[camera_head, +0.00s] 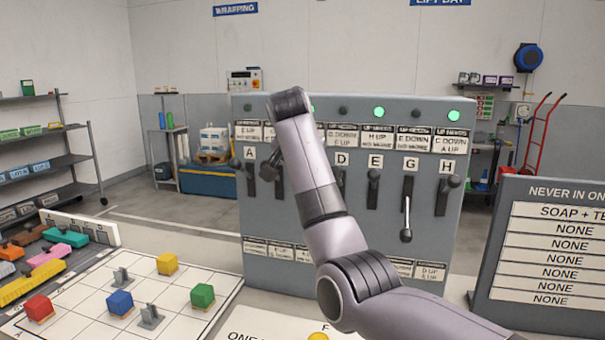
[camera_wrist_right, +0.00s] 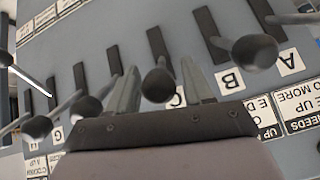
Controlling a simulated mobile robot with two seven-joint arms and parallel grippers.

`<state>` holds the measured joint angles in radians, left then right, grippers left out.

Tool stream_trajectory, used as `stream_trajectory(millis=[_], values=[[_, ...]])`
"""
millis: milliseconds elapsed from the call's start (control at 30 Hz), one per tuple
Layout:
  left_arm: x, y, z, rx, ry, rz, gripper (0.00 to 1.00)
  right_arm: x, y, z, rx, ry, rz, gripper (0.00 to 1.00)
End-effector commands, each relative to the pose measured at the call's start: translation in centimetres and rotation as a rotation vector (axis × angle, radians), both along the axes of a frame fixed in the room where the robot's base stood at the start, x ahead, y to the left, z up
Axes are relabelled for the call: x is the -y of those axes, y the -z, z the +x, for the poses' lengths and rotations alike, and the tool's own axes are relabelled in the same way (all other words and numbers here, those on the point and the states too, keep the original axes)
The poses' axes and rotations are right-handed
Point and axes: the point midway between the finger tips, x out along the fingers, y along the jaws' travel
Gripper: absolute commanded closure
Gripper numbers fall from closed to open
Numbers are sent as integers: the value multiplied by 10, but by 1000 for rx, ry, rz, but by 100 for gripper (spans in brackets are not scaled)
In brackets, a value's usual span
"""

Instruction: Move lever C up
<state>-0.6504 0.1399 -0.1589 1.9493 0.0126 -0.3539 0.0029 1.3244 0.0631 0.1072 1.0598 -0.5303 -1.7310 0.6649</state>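The grey lever panel (camera_head: 330,268) stands ahead with a row of dark levers. Lever C's round knob (camera_wrist_right: 157,85) shows in the right wrist view, with its label partly behind a finger. My right gripper (camera_wrist_right: 160,68) is open, a finger on each side of that knob, with gaps visible. In the head view my right arm covers lever C and the gripper. Lever B's knob (camera_wrist_right: 255,52) is just outside the fingers. Lever A (camera_head: 250,178) is at the panel's left. Lever G (camera_head: 407,215) hangs down. My left gripper is not in view.
Lever E (camera_head: 373,188) and lever H (camera_head: 442,195) stand right of my arm. A white grid board (camera_head: 85,310) with coloured cubes lies at front left. A dark sign board (camera_head: 498,240) stands at right. Shelves (camera_head: 50,165) are at far left.

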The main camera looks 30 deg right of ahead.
Motion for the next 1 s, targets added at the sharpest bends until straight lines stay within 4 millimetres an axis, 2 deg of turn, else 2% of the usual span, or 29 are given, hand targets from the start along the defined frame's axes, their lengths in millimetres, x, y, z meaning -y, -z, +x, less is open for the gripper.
stream_trajectory(millis=[267,700,1000], values=[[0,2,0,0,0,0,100,-5,0,-2,-6,-4,1,49],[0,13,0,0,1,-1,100,-33,-47,-30,-2,-3,1,49],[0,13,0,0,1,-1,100,-35,-52,-33,-4,-2,2,49]])
